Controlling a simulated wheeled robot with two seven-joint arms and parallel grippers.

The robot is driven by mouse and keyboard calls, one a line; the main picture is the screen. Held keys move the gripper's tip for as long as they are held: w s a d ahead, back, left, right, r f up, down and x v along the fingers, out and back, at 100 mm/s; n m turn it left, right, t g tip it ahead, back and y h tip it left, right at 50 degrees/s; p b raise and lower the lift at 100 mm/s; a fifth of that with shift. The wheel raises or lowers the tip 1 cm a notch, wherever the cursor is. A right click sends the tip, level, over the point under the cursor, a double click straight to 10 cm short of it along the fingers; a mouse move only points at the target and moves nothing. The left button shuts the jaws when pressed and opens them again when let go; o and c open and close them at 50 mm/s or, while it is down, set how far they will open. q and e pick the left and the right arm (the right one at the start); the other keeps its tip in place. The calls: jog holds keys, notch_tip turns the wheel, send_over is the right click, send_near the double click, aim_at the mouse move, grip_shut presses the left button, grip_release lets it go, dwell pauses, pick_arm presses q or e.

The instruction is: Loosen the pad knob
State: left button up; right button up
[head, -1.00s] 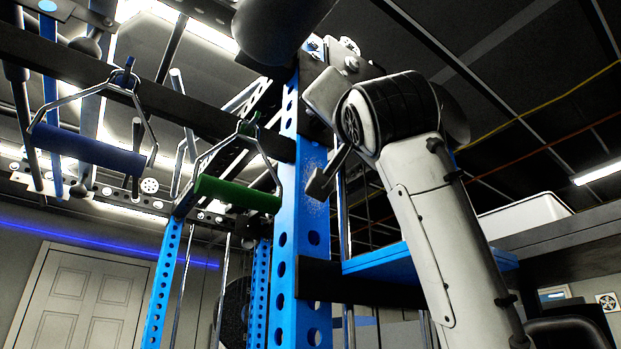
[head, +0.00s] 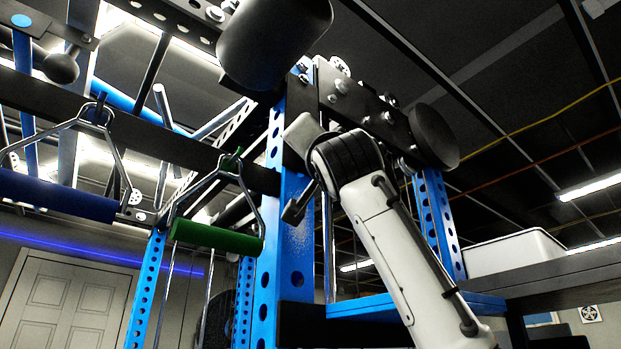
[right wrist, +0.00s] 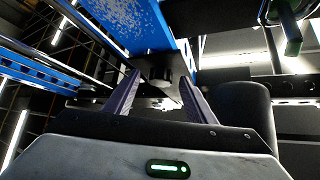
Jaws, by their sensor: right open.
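The dark pad (head: 275,40) is a thick cylinder at the top of the head view. It also shows in the right wrist view, right of the fingers (right wrist: 240,105). A small dark part that looks like the pad knob (right wrist: 162,76) sits under the blue beam, beyond and between my right fingertips in the right wrist view. My right gripper (right wrist: 160,84) is open around empty space, pointing at that part; contact cannot be seen. In the head view my right gripper (head: 299,168) is in front of the blue upright, and the knob cannot be picked out. My left gripper is out of view.
A perforated blue upright (head: 268,290) stands close beside my right gripper. A green handle (head: 218,237) and a blue handle (head: 55,195) hang to the left. A round dark disc (head: 433,136) is at the right. A white bin (head: 513,252) stands on a shelf.

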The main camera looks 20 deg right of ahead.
jog(key=c, duration=0.9)
jog(key=shift+c, duration=0.7)
jog(key=shift+n+y, duration=0.3)
jog(key=shift+y, duration=0.1)
jog(key=n+g+y, duration=0.2)
jog(key=n+y, duration=0.4)
jog(key=n, duration=0.2)
jog(key=d+n+g+y, duration=0.1)
jog(key=n+g+y, duration=0.2)
jog(key=n+y, duration=0.4)
jog(key=d+n+g+y, duration=0.1)
jog(key=n+g+y, duration=0.2)
jog(key=n+y, duration=0.4)
jog(key=shift+w+n, duration=0.2)
jog(key=shift+n, duration=0.65)
jog(key=shift+w+n, duration=0.15)
jog(key=shift+n, duration=0.7)
jog(key=shift+d+r+n+g+y, duration=0.15)
jog(key=shift+n+g+y, duration=0.45)
jog(key=shift+n+g, duration=0.6)
